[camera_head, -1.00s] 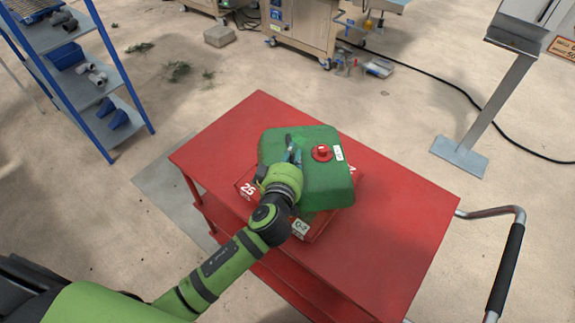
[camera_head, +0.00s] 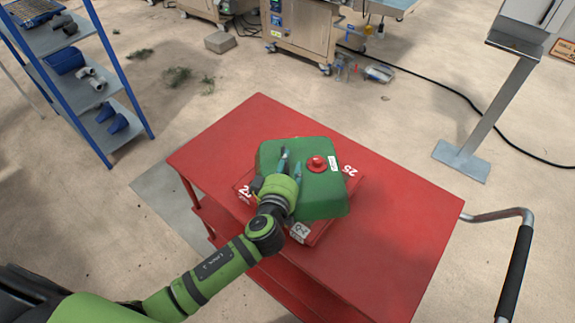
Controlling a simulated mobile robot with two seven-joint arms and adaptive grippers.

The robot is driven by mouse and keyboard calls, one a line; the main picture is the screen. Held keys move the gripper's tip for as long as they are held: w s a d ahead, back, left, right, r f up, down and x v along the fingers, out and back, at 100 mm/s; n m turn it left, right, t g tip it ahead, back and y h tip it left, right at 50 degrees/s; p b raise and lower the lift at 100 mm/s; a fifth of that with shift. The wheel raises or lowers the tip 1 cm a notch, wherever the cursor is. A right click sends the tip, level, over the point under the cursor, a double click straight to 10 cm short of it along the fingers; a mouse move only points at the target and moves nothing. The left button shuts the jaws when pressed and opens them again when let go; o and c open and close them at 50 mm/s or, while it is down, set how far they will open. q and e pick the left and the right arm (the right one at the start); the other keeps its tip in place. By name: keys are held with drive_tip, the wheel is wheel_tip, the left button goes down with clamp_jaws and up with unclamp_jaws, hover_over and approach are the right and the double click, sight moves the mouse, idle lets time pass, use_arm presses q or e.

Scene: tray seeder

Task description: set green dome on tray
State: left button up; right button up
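The green dome (camera_head: 325,197) is a rounded box with a red knob (camera_head: 317,163) and a white label on top. It is over the flat red tray (camera_head: 318,228), which shows at its left, front and right edges with white "25" markings. It looks seated on the tray, but its underside is hidden. My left gripper (camera_head: 291,164) is at the dome's left part, left of the knob. Its two fingers stand apart with green surface visible between them. My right gripper is not in view.
The tray lies on a red cart (camera_head: 400,235) with clear top to the right and a handle (camera_head: 515,265) at its right end. A blue shelf rack (camera_head: 85,95) stands at left, a metal post (camera_head: 485,110) at right, and steel machines (camera_head: 305,30) at the back.

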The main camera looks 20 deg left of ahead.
use_arm(q)
drive_tip(key=b+v, duration=0.3)
drive_tip(key=v, duration=0.9)
idle(0.3)
